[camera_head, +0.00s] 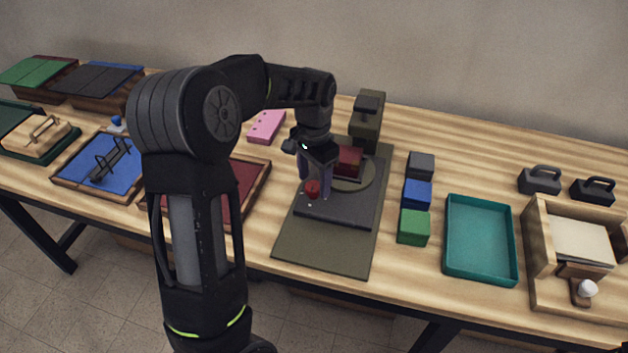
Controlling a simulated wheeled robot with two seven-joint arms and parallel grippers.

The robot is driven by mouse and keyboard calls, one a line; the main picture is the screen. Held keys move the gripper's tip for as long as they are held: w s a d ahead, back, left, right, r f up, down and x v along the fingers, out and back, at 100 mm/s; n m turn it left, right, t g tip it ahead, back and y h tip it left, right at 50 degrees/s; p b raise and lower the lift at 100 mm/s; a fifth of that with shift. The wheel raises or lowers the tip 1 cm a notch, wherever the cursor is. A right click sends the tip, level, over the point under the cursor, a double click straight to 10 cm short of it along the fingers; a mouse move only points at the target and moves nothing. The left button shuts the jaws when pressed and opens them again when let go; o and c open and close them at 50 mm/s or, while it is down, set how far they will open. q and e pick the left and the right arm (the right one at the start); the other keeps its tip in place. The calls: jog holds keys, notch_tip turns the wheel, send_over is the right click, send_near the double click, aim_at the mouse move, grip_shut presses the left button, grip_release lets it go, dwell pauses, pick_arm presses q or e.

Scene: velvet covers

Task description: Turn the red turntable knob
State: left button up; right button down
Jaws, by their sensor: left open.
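The red knob (312,188) sits near the left side of a dark turntable base (340,212) on an olive mat (318,252). My left gripper (314,190) points down at the knob, with its fingers on either side of it. It is open; whether a finger touches the knob I cannot tell. A round olive turntable disc (366,182) lies behind the base, with a dark red block (348,160) on it, partly hidden by my gripper. My right gripper is not in view.
Grey, blue and green blocks (414,226) stand in a row right of the mat. A teal tray (450,240) and wooden box (540,250) are farther right. A dark olive stand (366,128) rises behind the disc. A red-lined tray (250,185) lies left.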

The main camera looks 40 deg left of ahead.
aim_at(314, 186)
pick_arm(q)
notch_tip(314, 186, up, 7)
jog(key=shift+f, duration=0.1)
